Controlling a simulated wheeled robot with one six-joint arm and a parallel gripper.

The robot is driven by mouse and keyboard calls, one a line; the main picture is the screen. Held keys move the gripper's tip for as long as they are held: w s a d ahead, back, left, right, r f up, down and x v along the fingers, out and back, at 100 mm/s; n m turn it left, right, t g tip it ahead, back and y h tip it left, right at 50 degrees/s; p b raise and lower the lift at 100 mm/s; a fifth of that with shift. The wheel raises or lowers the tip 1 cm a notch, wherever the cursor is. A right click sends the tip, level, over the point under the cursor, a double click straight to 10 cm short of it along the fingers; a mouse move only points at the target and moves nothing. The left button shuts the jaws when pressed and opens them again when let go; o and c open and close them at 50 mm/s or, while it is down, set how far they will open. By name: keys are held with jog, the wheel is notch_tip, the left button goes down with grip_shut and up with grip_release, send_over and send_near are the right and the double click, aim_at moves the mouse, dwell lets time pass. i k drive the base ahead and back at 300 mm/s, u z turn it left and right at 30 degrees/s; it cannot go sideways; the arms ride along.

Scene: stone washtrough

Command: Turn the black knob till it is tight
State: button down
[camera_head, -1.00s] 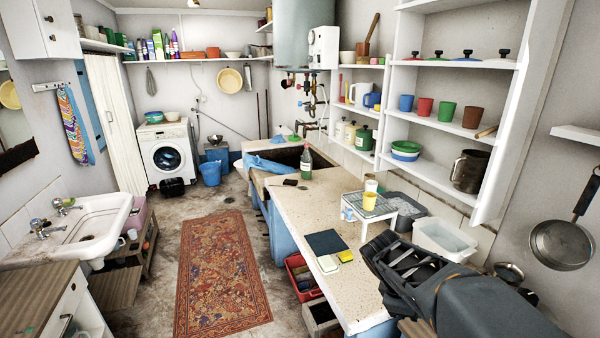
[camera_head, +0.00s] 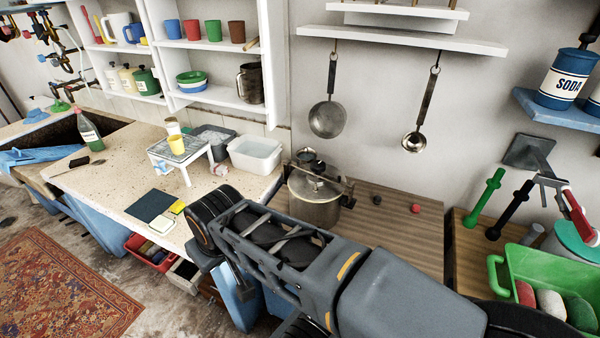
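A metal pot (camera_head: 314,208) with a shiny lid stands on the wooden counter, right of the stone trough top. Dark rounded parts (camera_head: 308,157) show at its back rim. A small black ball-shaped knob (camera_head: 377,200) and a red one (camera_head: 415,208) lie or stand on the wood to its right. I cannot tell which black part is the task's knob, or how tight it is. My arm crosses in front of the pot and hides its lower front. My gripper's fingertips do not show.
The wooden counter (camera_head: 400,235) is mostly clear around the two balls. A white tub (camera_head: 256,155) and a small white rack (camera_head: 180,150) stand left of the pot. A skimmer (camera_head: 326,118) and ladle (camera_head: 414,142) hang above. A green tray (camera_head: 545,262) is at the right.

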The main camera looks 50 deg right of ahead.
aim_at(317, 166)
jog(key=z, duration=1.65)
